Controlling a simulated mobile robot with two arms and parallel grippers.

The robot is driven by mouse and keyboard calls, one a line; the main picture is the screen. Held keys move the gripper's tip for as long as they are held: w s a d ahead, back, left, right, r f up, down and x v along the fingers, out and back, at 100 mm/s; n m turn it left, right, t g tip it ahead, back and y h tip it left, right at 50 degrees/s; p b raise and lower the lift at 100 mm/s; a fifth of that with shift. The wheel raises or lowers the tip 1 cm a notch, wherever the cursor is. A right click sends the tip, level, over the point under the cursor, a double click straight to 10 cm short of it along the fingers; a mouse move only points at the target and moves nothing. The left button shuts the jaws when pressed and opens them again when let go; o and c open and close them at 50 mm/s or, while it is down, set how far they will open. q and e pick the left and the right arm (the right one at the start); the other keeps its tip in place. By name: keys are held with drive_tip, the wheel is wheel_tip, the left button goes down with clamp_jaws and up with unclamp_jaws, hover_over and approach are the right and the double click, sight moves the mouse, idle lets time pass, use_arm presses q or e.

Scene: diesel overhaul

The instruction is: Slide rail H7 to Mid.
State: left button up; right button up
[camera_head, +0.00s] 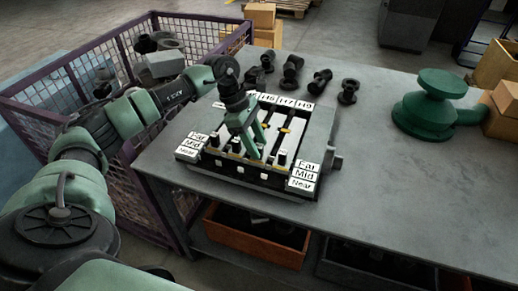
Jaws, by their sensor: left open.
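The slide rail unit (318,132) sits on the grey workbench, with several parallel rails running front to back. White tags along its far edge include one that reads H7 (286,102); one tag is partly hidden by my arm. Far, Mid and Near labels stand at the left front corner (190,147) and the right front corner (303,174). Black knobs, one at the right (282,157), stand near the front. My left gripper (254,153) points down over the front middle of the unit, open, its green fingers hiding part of the rails. Contact with a knob is unclear. My right gripper is out of view.
Several dark metal parts (320,82) stand behind the unit. A green round part (432,105) is at the back right. A purple mesh crate (62,75) is left of the bench (400,195), whose right and front right top is clear. An orange bin (255,240) sits below.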

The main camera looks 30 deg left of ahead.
use_arm(q)
drive_tip(key=b+v, duration=0.1)
drive_tip(key=v, duration=0.4)
drive_tip(key=shift+r, duration=0.15)
drive_tip(key=shift+s+a+r, duration=0.1)
drive_tip(key=shift+a+r, duration=0.05)
drive_tip(key=shift+r, duration=0.2)
drive_tip(key=shift+f, duration=0.1)
